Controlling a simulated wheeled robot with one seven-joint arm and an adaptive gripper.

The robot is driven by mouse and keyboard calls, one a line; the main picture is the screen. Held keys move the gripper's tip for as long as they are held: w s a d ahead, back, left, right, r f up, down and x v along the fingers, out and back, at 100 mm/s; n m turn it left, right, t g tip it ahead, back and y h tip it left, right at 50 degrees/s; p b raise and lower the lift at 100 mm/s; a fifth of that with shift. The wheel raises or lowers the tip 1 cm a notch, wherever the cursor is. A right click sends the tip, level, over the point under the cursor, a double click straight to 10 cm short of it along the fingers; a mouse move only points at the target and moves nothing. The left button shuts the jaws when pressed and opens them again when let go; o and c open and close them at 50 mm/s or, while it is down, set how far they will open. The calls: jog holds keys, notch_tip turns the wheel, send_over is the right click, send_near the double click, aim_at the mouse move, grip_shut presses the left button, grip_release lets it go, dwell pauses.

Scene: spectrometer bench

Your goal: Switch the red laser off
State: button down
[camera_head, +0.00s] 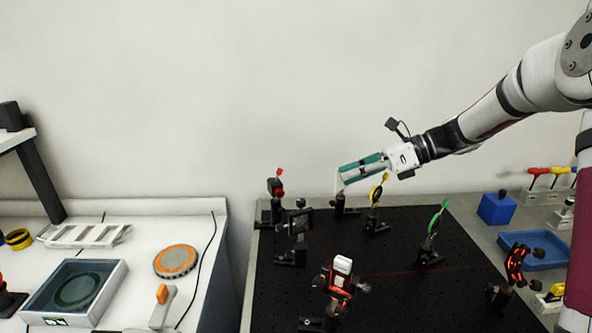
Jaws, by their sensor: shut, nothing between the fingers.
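My gripper (343,180) reaches in from the right, with its teal and grey fingers shut and empty, pointing left and slightly down. It is above a small dark post mount (341,207) at the back of the black breadboard. A dark post device with a red top (277,188) stands to the left of the fingertips, apart from them. A red-and-black mount with a white block (340,280) stands nearer the front. A faint thin red line crosses the board right of it. I cannot tell which device is the red laser; no switch can be made out.
A blue box (497,208) stands at right. A white side table (130,285) is at left.

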jog(key=shift+w+d, duration=0.15)
jog(key=shift+w, duration=0.2)
jog(key=p, duration=0.1)
send_near(278, 175)
jog(key=a+f, duration=0.3)
jog(key=f, duration=0.2)
jog(key=shift+a+r, duration=0.35)
jog(key=shift+a, duration=0.3)
